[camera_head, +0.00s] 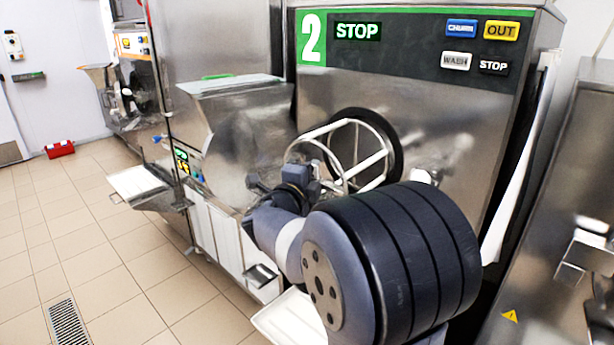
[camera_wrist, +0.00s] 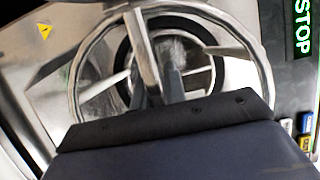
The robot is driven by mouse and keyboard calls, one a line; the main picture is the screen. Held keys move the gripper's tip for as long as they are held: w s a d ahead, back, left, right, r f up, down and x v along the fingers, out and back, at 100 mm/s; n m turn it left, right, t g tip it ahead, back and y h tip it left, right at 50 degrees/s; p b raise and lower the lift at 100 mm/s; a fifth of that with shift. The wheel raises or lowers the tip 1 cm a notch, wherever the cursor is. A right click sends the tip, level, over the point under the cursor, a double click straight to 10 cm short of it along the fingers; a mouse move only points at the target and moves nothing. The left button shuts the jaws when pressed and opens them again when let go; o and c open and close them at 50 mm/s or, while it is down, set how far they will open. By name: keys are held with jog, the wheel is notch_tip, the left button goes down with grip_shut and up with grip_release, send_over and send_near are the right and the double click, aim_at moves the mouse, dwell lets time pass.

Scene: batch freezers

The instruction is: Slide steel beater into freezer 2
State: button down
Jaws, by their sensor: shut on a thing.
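The steel beater (camera_head: 322,152), an open frame of pale metal bars with a round rim, is at the front of freezer 2 (camera_head: 430,115). Its far part overlaps the dark round opening (camera_head: 393,140) in the head view; how deep it reaches inside I cannot tell. My gripper (camera_head: 305,178) is at the beater's near end, shut on it. In the wrist view the beater's ring (camera_wrist: 262,72) surrounds the dark-rimmed opening (camera_wrist: 215,50), with my gripper (camera_wrist: 160,85) on a bar near the middle. The fingertips are partly hidden.
Freezer 2's panel reads STOP (camera_head: 358,31) and has several buttons. A steel hopper (camera_head: 240,120) stands left of the opening. White trays (camera_head: 138,182) stick out low at the front. A red box (camera_head: 59,149) lies on the floor.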

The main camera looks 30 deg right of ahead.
jog(key=shift+w+d, duration=0.25)
jog(key=shift+d, duration=0.45)
jog(key=shift+w+d, duration=0.2)
jog(key=shift+d, duration=0.5)
jog(key=shift+w+d+b, duration=0.1)
jog(key=shift+d+b, duration=0.1)
jog(key=shift+b, duration=0.1)
jog(key=w+d+b, duration=0.1)
jog(key=w+d, duration=0.1)
jog(key=d, duration=0.5)
jog(key=shift+w, duration=0.3)
jog(key=shift+d, duration=0.1)
jog(key=shift+d, duration=0.15)
dwell(0.7)
jog(key=shift+w+d+f+p, duration=0.15)
jog(key=shift+w+d, duration=0.3)
jog(key=shift+d, duration=0.75)
jog(key=shift+w+d+r+p, duration=0.15)
jog(key=shift+w+d, duration=0.3)
jog(key=shift+d, duration=0.75)
jog(key=shift+w+d+f+p, duration=0.15)
jog(key=shift+w+d, duration=0.3)
jog(key=shift+d, duration=0.75)
jog(key=shift+f+b, duration=0.35)
jog(key=shift+b, duration=0.05)
